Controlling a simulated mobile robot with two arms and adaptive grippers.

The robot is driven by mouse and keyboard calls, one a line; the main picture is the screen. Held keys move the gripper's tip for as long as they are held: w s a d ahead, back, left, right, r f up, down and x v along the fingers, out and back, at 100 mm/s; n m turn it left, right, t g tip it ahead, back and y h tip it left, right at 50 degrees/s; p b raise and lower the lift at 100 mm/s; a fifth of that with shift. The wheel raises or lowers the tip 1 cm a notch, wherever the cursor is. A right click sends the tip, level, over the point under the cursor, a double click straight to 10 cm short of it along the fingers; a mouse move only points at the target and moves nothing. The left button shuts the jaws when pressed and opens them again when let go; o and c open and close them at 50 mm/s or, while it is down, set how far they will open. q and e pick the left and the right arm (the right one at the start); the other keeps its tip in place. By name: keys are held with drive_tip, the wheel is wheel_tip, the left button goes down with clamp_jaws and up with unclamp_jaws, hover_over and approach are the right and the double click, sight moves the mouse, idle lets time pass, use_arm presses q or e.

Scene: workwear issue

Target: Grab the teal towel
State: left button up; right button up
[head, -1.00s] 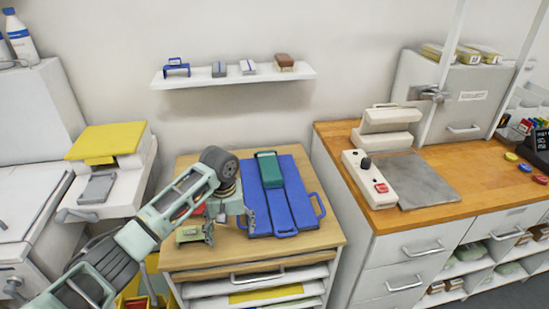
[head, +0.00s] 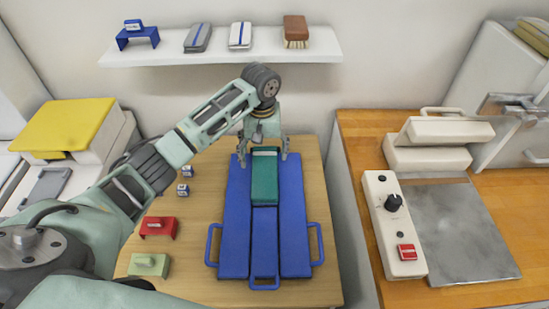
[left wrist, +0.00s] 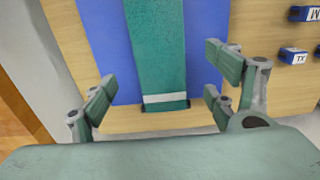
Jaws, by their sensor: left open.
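The teal towel (head: 264,180) lies folded in a narrow strip on the middle panel of the blue folding board (head: 237,225), on the wooden worktop. It also shows in the left wrist view (left wrist: 157,45), with a pale band near its end. My left gripper (head: 263,152) is open at the towel's far end, one finger on each side of it. In the left wrist view my left gripper (left wrist: 160,90) has its fingers apart, with the towel between them and not gripped. My right gripper is not in view.
Left of the board are small blue-and-white blocks (head: 183,190), a red block (head: 158,228) and a pale green block (head: 149,265). A white shelf (head: 220,55) hangs behind. A white press device (head: 397,225) with a grey plate stands on the right counter.

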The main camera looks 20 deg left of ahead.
sight(265, 170)
use_arm(q)
drive_tip(key=shift+w+f, duration=0.1)
drive_tip(key=shift+w, duration=0.15)
drive_tip(key=shift+f, duration=0.2)
drive_tip(key=shift+s+f, duration=0.25)
drive_tip(key=shift+f, duration=0.55)
wheel_tip(265, 170, down, 5)
drive_tip(key=shift+w+r+p, duration=0.15)
drive_tip(key=shift+r+p, duration=0.05)
drive_tip(key=shift+p, duration=0.7)
drive_tip(key=shift+f, duration=0.4)
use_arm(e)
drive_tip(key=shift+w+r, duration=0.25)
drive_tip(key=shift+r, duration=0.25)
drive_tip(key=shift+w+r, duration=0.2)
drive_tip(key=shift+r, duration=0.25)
use_arm(q)
drive_tip(key=shift+c, duration=0.2)
drive_tip(key=c, duration=1.2)
drive_tip(key=shift+r, duration=0.15)
